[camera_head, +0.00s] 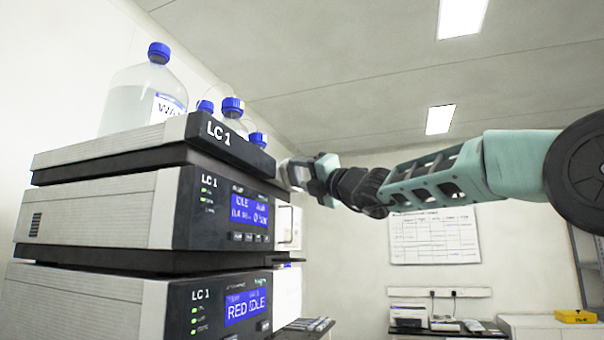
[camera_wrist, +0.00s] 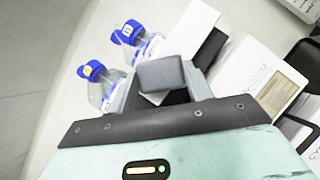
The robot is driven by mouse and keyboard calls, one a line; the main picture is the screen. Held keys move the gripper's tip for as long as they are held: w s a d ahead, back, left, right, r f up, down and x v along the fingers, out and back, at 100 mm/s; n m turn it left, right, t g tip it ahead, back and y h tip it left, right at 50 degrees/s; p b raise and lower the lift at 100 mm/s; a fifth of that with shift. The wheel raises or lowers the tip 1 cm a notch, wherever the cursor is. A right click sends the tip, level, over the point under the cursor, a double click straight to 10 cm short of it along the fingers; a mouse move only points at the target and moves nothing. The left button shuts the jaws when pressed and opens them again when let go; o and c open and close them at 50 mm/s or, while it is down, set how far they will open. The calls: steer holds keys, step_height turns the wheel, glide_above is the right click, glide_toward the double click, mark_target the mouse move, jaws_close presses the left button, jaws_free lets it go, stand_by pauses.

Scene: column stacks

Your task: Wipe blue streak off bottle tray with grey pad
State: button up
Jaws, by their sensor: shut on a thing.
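The bottle tray (camera_head: 100,148) is the top unit of a column stack, with a pale side and a dark front marked LC 1. It carries a large clear bottle (camera_head: 128,103) and smaller blue-capped bottles (camera_head: 233,110). My gripper (camera_head: 292,173) is at the tray's right front end; I cannot tell if it touches. In the wrist view, my gripper is shut on the grey pad (camera_wrist: 162,74), a small dark grey block between the fingers. Two blue-capped bottles (camera_wrist: 97,82) show beyond it there. I cannot make out a blue streak in either view.
Two LC 1 units with lit blue screens (camera_head: 249,211) stand below the tray. A wall chart (camera_head: 434,236), a bench with a printer (camera_head: 409,317) and a yellow box (camera_head: 576,316) are at the back. White boxed equipment (camera_wrist: 255,75) is right of the pad in the wrist view.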

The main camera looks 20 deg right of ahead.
steer(key=w+d, duration=0.1)
steer(key=w+d+p, duration=0.1)
steer(key=shift+w, duration=0.35)
steer(key=shift+s+a, duration=0.1)
steer(key=shift+a, duration=0.05)
steer(key=shift+s+a+f+b, duration=0.1)
steer(key=shift+s+a+b, duration=0.35)
steer(key=shift+b, duration=0.15)
steer(key=shift+s+a+b, duration=0.65)
steer(key=shift+s+a, duration=0.15)
steer(key=shift+s, duration=0.25)
steer(key=shift+s+d+b, duration=0.1)
steer(key=shift+s+d, duration=0.45)
steer(key=shift+d, duration=0.25)
steer(key=shift+s+d+b, duration=0.15)
steer(key=shift+s+d, duration=0.45)
steer(key=shift+d, duration=0.25)
steer(key=shift+s+d+b, duration=0.1)
steer(key=shift+s+d, duration=0.45)
steer(key=shift+d, duration=0.25)
steer(key=shift+d, duration=0.1)
